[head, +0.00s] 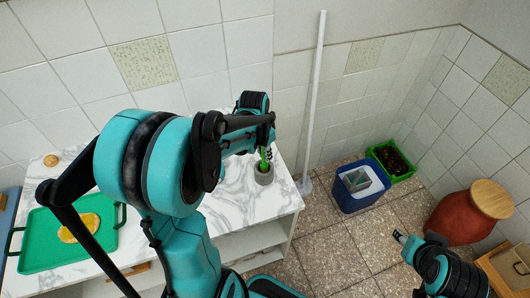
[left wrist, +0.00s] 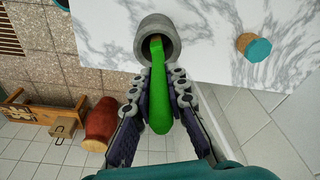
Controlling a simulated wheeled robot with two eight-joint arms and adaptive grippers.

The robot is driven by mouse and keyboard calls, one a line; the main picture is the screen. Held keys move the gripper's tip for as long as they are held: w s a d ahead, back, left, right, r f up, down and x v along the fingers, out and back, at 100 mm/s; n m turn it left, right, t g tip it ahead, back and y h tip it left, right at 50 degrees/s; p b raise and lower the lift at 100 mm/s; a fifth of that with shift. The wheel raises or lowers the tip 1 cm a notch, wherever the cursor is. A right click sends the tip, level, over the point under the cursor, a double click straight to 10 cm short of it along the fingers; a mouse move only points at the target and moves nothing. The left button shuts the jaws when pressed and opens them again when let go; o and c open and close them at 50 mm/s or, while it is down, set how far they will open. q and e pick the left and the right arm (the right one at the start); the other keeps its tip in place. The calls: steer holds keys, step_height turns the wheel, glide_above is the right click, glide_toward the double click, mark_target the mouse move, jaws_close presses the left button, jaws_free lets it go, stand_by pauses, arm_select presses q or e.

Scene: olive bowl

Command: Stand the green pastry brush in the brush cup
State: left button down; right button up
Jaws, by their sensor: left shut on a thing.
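The green pastry brush (head: 263,160) is in the fingers of my left gripper (head: 268,142), at the right end of the marble counter. In the left wrist view the brush (left wrist: 159,108) runs between the two fingers of my left gripper (left wrist: 160,84), which are shut on it. Its far end is inside the mouth of the grey brush cup (left wrist: 157,22). The cup also shows in the head view (head: 264,177), upright on the counter. Whether the brush touches the cup's bottom is hidden. My right gripper (head: 400,237) is low at the right, away from the counter; its fingers are unclear.
A green tray (head: 45,228) with a flat golden food item is at the counter's left. A small round wood-topped thing (head: 51,160) stands behind it. A blue bin (head: 352,200), a green crate (head: 408,172) and a red-brown pot (head: 455,218) stand on the floor.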

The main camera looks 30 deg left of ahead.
arm_select(q)
steer(key=c, duration=1.4)
jaws_free()
steer(key=shift+f, duration=0.1)
steer(key=shift+c, duration=0.2)
step_height(320, 180, up, 12)
steer(key=s, duration=0.1)
steer(key=shift+s+a, duration=0.25)
steer(key=shift+s, duration=0.15)
steer(key=shift+f, duration=0.1)
steer(key=s+d+f+n+t+b, duration=0.3)
steer(key=s+d+f+t+b, duration=0.2)
steer(key=s+d+f+b, duration=0.3)
steer(key=s+d+f, duration=0.1)
steer(key=d+f, duration=0.1)
steer(key=d, duration=0.1)
steer(key=shift+s+f+n+y+b, duration=0.3)
steer(key=shift+s+b, duration=0.05)
